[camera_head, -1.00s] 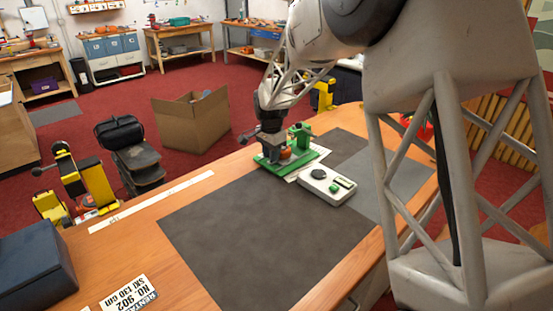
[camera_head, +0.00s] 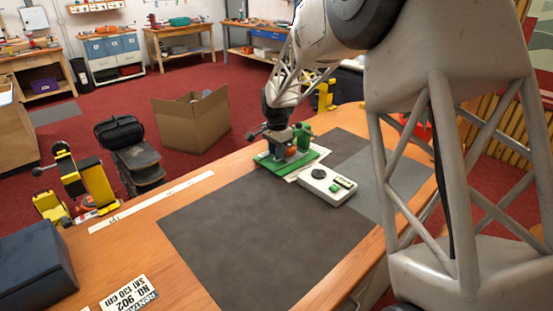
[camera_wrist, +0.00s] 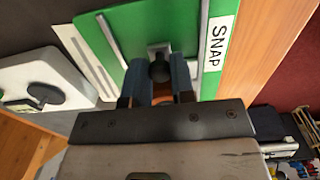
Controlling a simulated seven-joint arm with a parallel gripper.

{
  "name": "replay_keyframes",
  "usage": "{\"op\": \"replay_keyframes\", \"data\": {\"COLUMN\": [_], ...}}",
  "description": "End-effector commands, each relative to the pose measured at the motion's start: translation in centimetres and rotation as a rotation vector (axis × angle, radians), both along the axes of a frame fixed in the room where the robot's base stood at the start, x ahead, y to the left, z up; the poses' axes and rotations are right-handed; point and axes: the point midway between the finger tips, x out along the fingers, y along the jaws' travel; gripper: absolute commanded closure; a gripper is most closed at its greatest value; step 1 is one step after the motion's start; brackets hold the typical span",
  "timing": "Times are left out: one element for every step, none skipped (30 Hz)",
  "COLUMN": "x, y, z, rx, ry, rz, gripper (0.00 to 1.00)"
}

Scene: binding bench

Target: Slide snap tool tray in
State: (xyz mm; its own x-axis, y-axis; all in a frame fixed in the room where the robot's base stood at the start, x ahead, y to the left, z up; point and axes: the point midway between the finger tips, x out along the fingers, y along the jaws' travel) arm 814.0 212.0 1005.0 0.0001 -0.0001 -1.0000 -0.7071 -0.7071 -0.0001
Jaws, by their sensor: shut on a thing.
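The green snap tool tray (camera_head: 272,166) lies on the bench at the far edge of the dark mat. In the wrist view the green tray (camera_wrist: 215,52) carries a white label reading SNAP. My gripper (camera_head: 281,152) is down at the tray. In the wrist view my gripper (camera_wrist: 160,92) is shut around a dark round knob (camera_wrist: 159,71) on a grey bracket. The fingers hide part of the knob and the orange part behind them.
A white device (camera_head: 327,187) with a dark dial lies just right of the tray. The dark mat (camera_head: 265,235) is clear in front. A yellow binding (camera_head: 98,184) stands beyond the bench edge.

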Motion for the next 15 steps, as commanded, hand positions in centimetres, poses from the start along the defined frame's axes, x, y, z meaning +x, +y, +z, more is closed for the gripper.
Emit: {"op": "replay_keyframes", "data": {"x": [0.01, 0.0, 0.0, 0.0, 0.0, 0.0, 0.0, 0.0, 0.0, 0.0, 0.0, -0.01, -0.01, -0.01, 0.0], "y": [0.01, 0.01, 0.01, 0.01, 0.01, 0.01, 0.01, 0.01, 0.01, 0.01, 0.01, 0.01, 0.01, 0.01, 0.01], "z": [0.02, 0.02, 0.02, 0.02, 0.02, 0.02, 0.02, 0.02, 0.01, 0.01, 0.01, 0.01, 0.01, 0.02, 0.07], "rx": [0.0, 0.0, 0.0, 0.0, 0.0, 0.0, 0.0, 0.0, 0.0, 0.0, 0.0, 0.0, 0.0, 0.0, 0.0], "ry": [0.0, 0.0, 0.0, 0.0, 0.0, 0.0, 0.0, 0.0, 0.0, 0.0, 0.0, 0.0, 0.0, 0.0, 0.0], "rz": [0.0, 0.0, 0.0, 0.0, 0.0, 0.0, 0.0, 0.0, 0.0, 0.0, 0.0, 0.0, 0.0, 0.0, 0.0], "gripper": [0.88, 0.88, 0.88, 0.75, 0.71, 0.66, 0.66, 0.66, 0.66, 0.66, 0.66, 0.66, 0.66, 0.66, 0.66]}}
